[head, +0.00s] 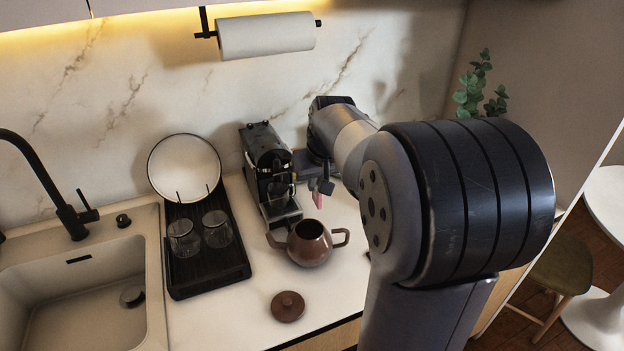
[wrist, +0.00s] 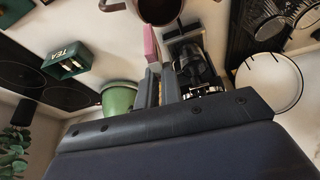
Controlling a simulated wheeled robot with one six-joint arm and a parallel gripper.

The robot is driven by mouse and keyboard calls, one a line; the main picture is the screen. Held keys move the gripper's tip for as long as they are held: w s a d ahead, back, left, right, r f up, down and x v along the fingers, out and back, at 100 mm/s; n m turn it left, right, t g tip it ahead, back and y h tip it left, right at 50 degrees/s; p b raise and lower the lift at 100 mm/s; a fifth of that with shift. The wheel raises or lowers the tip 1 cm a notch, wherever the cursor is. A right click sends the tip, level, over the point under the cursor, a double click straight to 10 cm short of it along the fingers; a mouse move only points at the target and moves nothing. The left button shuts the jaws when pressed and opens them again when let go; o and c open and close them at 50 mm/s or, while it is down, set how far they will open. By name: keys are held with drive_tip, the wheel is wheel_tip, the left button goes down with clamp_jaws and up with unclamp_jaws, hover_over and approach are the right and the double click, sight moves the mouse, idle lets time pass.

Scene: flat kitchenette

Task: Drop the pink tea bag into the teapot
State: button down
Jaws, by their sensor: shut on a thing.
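The brown teapot (head: 309,247) stands upright on the counter with its top open, and its lid (head: 288,306) lies apart in front of it. My gripper (head: 321,186) is behind the teapot in the head view, shut on the pink tea bag (head: 318,200). The tea bag hangs below the fingers, apart from the teapot opening. In the wrist view the pink tea bag (wrist: 150,43) sticks out from the fingertips of my gripper (wrist: 160,75). The teapot (wrist: 160,10) is partly cut off at the top edge there.
A coffee machine (head: 268,175) stands left of my gripper. A black drying rack (head: 207,265) with glasses and a plate (head: 184,167) is further left, beside the sink (head: 80,295). The wrist view shows a green TEA box (wrist: 67,60) and a green pot (wrist: 118,98).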

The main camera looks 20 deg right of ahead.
sight(316, 198)
wheel_tip(316, 198, down, 5)
drive_tip(key=b, duration=0.3)
drive_tip(key=shift+r, duration=0.1)
drive_tip(key=c, duration=1.5)
unclamp_jaws()
drive_tip(key=b+v, duration=0.1)
drive_tip(key=v, duration=1)
drive_tip(key=shift+w, duration=0.1)
